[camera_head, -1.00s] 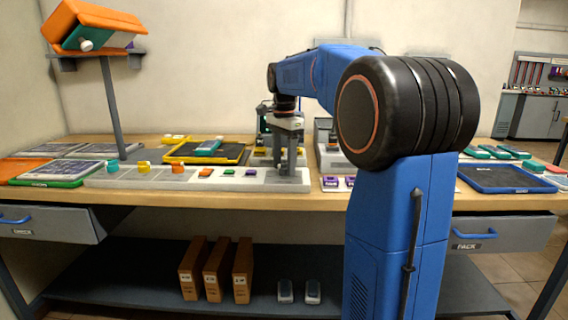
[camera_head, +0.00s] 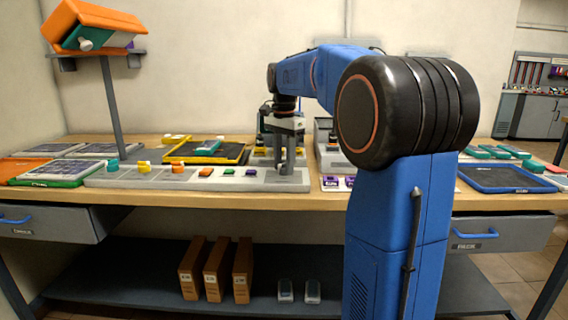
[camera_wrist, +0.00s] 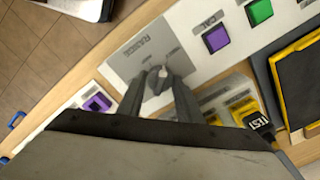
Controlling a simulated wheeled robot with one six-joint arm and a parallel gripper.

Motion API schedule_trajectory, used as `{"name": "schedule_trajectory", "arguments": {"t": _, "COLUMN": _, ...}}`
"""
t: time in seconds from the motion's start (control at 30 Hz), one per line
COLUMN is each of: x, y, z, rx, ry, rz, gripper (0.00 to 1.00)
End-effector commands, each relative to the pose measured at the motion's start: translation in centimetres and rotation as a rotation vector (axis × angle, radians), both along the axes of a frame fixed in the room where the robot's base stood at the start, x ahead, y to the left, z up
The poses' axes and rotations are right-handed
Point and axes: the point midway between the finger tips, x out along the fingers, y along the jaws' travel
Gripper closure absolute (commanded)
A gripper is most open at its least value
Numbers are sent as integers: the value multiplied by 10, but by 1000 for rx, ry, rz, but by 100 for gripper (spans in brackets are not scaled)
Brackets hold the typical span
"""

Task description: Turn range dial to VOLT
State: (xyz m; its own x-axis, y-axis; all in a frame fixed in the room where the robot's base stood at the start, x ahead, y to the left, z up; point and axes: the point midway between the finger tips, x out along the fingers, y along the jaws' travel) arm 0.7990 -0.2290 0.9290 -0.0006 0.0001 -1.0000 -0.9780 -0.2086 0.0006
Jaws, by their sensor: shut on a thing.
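The range dial (camera_wrist: 153,80) is a small light knob on a grey plate marked RANGE (camera_wrist: 138,50) in the wrist view. My gripper (camera_wrist: 158,78) is shut on the dial, with a finger on each side of it. In the head view my gripper (camera_head: 287,170) points down at the right end of the long grey control strip (camera_head: 130,180). The fingers hide much of the dial and part of its lettering, so I cannot read its setting.
A purple button (camera_wrist: 216,39) marked CAL and a green button (camera_wrist: 260,11) sit on the strip beside the plate. A yellow-rimmed dark tray (camera_head: 235,153) lies behind it. An orange scanner-like thing (camera_head: 90,24) stands on a post at left.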

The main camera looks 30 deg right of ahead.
Motion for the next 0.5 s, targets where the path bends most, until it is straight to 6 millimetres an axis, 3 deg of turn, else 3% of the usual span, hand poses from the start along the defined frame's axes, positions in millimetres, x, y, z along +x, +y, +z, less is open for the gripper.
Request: {"name": "schedule_trajectory", "arguments": {"t": 0.5, "x": 0, "y": 0, "z": 0, "rx": 0, "ry": -1, "rz": 472, "gripper": 90}}
